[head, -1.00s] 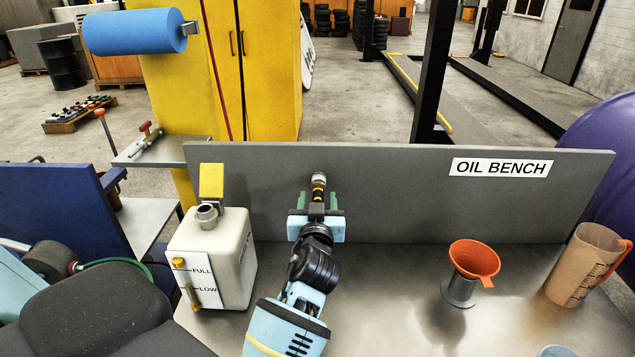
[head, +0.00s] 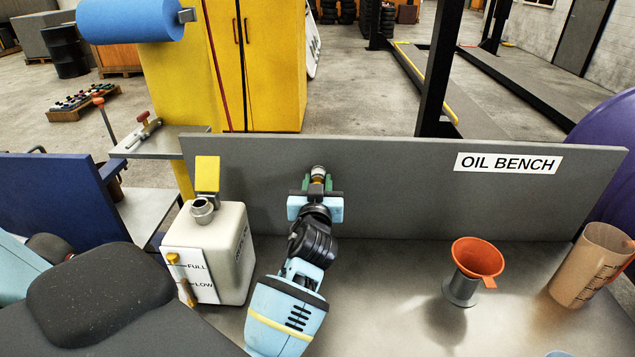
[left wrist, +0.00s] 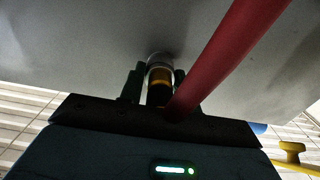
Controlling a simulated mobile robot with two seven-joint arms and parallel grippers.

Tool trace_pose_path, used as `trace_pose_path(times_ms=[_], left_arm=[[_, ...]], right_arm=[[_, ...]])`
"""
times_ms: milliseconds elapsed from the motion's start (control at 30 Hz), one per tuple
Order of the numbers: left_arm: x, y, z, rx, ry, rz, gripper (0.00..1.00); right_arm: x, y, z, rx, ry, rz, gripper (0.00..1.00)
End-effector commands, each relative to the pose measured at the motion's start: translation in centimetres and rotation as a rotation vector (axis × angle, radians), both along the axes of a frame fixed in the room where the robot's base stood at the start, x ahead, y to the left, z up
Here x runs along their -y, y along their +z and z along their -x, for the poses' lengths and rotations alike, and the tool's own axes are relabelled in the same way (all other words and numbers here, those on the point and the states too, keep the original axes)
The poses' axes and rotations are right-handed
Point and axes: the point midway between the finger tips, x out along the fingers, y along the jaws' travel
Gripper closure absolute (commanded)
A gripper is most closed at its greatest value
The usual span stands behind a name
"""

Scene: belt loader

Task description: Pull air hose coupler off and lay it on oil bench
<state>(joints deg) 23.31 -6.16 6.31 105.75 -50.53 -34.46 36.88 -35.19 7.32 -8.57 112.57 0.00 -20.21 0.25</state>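The air hose coupler (head: 318,174), a small metal cylinder with a yellow-brown band, is in front of the oil bench's grey back panel in the head view. It also shows in the left wrist view (left wrist: 159,77), its far end close to a grey surface. My left gripper (head: 318,184) has its green fingers around the coupler, one on each side, and looks shut on it. A red hose (left wrist: 230,52) crosses the left wrist view and hides part of the right finger. My right gripper is not in view.
A white oil can (head: 232,248) stands left of my left arm. An orange funnel (head: 478,256) in a metal holder and a brown measuring jug (head: 585,268) stand on the right. The bench middle between arm and funnel is free.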

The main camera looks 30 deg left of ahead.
Motion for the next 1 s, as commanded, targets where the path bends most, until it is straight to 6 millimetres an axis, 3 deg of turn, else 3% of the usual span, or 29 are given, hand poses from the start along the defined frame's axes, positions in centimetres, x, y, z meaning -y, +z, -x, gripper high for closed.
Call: trace_pose_path(times_ms=[167, 1000], left_arm=[[0.00, -0.01, -0.01, 0.000, 0.000, 0.000, 1.00], [0.60, 0.10, 0.96, 0.002, -0.001, 0.000, 1.00]], right_arm=[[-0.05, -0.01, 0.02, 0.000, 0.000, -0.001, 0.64], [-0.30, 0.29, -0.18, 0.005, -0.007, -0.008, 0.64]])
